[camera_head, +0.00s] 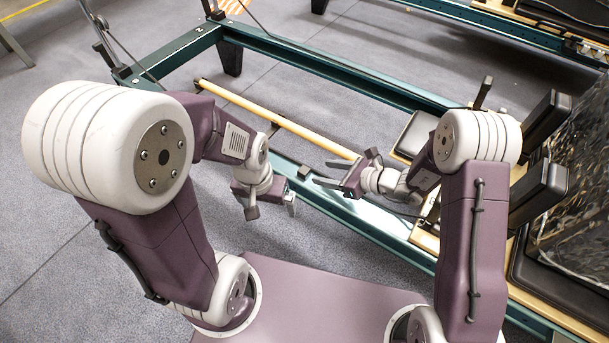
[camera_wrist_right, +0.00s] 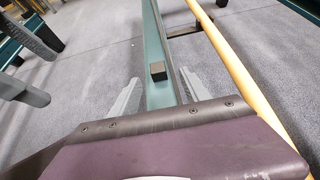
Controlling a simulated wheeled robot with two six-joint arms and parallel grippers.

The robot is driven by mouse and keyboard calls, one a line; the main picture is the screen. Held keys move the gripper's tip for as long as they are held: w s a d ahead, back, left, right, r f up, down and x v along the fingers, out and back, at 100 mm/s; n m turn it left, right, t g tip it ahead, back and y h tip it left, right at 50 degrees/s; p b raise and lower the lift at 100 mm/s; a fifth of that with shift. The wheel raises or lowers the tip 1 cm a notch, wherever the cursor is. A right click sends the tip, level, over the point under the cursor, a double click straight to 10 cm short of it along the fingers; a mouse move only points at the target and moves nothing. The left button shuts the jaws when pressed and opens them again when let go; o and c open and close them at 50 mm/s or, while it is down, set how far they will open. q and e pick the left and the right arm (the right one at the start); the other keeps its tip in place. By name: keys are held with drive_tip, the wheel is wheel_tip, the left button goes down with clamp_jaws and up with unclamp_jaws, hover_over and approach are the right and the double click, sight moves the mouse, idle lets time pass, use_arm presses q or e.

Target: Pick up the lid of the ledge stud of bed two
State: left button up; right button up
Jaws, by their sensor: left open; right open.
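A small dark block-like lid (camera_wrist_right: 157,70) sits on top of the green rail (camera_wrist_right: 154,40) in the right wrist view. In the head view it shows as a small dark block (camera_head: 306,172) on the near rail. My right gripper (camera_head: 328,174) is open and empty, pointing left just right of the lid. In the right wrist view its two fingers (camera_wrist_right: 160,92) are apart, one on each side of the rail, with the lid ahead between them. My left gripper (camera_head: 271,207) is open and empty, pointing down on the near side of the rail, left of the lid.
A pale wooden bar (camera_head: 285,122) runs beyond the near rail. A far green rail (camera_head: 330,75) lies behind it. Dark padded blocks (camera_head: 540,190) and a black bed surface (camera_head: 565,285) stand at the right. The grey floor (camera_head: 45,235) at the left is clear.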

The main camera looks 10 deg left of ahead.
sight(304, 169)
drive_tip(key=b+x, duration=0.2)
drive_tip(key=x, duration=0.2)
drive_tip(key=shift+s+d+b, duration=0.1)
drive_tip(key=shift+b, duration=0.3)
drive_tip(key=b+x, duration=0.3)
drive_tip(key=x, duration=0.2)
drive_tip(key=shift+s+f+b, duration=0.1)
drive_tip(key=shift+s+b, duration=0.1)
drive_tip(key=shift+b, duration=0.15)
drive_tip(key=shift+a, duration=0.2)
clamp_jaws()
drive_tip(key=shift+r+p, duration=0.55)
drive_tip(key=shift+r, duration=0.1)
drive_tip(key=r+p, duration=0.1)
drive_tip(key=r, duration=0.1)
drive_tip(key=d+r+p, duration=0.1)
drive_tip(key=r+p, duration=0.1)
drive_tip(key=shift+w+r+p, duration=0.2)
drive_tip(key=shift+w+p, duration=0.05)
drive_tip(key=shift+p, duration=0.05)
drive_tip(key=w+d+r+p, duration=0.4)
drive_tip(key=d+r+p, duration=0.1)
drive_tip(key=d, duration=0.5)
drive_tip(key=shift+r+p, duration=0.3)
drive_tip(key=shift+p, duration=0.1)
